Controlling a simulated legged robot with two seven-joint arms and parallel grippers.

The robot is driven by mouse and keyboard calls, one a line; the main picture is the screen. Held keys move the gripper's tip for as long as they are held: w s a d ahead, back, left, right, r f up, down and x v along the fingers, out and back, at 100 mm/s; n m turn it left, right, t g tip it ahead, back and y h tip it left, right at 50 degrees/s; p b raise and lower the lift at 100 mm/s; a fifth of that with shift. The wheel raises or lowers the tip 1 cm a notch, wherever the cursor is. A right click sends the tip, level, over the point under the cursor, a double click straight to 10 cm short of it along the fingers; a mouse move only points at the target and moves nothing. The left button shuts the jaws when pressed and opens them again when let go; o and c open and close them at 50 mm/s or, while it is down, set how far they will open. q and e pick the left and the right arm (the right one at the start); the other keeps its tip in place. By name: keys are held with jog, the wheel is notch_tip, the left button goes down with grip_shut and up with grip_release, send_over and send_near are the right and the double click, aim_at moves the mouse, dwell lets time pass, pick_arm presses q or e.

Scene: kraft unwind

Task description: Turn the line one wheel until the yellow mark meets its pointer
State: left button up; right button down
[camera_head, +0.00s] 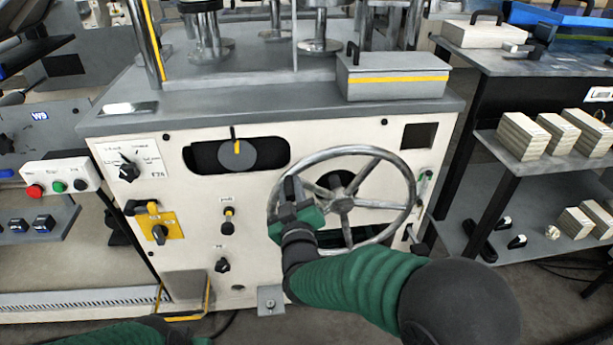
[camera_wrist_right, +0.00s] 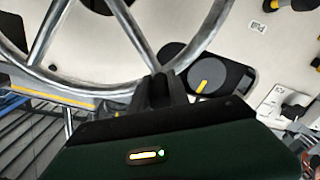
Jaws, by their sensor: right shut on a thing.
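The metal handwheel (camera_head: 408,190) with several spokes is on the front of the pale machine cabinet. My right gripper (camera_head: 291,190) is shut on the left side of its rim. The wrist view shows the dark fingers (camera_wrist_right: 163,88) at the rim (camera_wrist_right: 215,30). Left of the wheel, a grey disc (camera_head: 222,156) in a dark window carries a yellow mark (camera_head: 237,147). The mark is nearly upright, just under the thin black pointer (camera_head: 233,132) and perhaps slightly right of it. The mark also shows in the wrist view (camera_wrist_right: 202,87). Only my left sleeve shows at the bottom left; its gripper is out of view.
A grey box with a yellow stripe (camera_head: 398,79) sits on the cabinet top. A yellow switch plate (camera_head: 168,225) and small knobs are on the panel left of the wheel. A dark shelf unit (camera_head: 500,62) with several pale blocks stands at the right.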

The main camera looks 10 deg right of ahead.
jog(key=shift+a+f+n, duration=1)
jog(key=shift+a+f, duration=0.1)
jog(key=shift+f, duration=0.25)
jog(key=c, duration=1.3)
grip_release()
jog(key=shift+o, duration=0.2)
